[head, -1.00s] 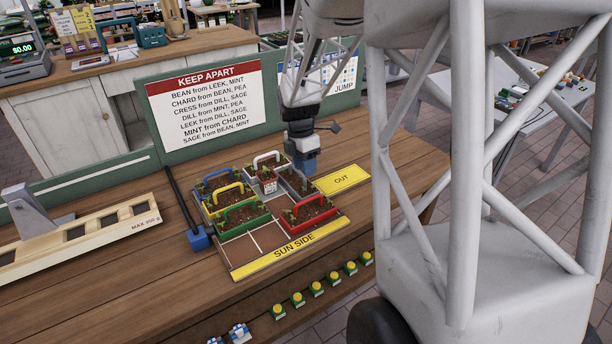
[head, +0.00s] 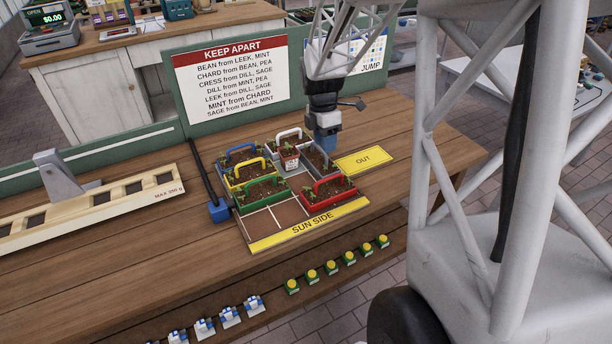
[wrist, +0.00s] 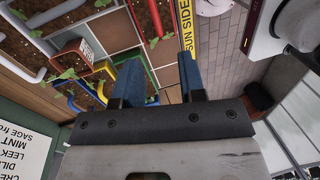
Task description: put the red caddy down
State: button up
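The red caddy (head: 328,192) is upright at the front right of the planting board (head: 266,240), with soil, small plants and a raised red handle. It appears to rest on the board. My gripper (head: 328,150) is behind and above it, near the grey caddy (head: 318,160), and is not on the red handle. In the wrist view my two blue fingers (wrist: 161,82) stand apart with nothing visible between them.
Green (head: 262,192), yellow (head: 246,173) and blue (head: 238,156) caddies stand left, with a white-handled caddy (head: 291,134) and small red pot (head: 289,156) behind. Front-left board cells are bare. The yellow OUT pad (head: 363,160) is clear. A KEEP APART sign (head: 238,82) stands behind.

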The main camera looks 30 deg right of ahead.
jog(key=s+a+r+m+t, duration=0.2)
jog(key=s+a+r+m, duration=0.4)
jog(key=s+a+m, duration=0.2)
jog(key=s+a+r+m+t, duration=0.2)
jog(key=s+a+r+m, duration=0.4)
jog(key=s, duration=1)
jog(key=a+m, duration=0.3)
jog(key=a, duration=0.3)
jog(key=shift+s+a+t, duration=0.3)
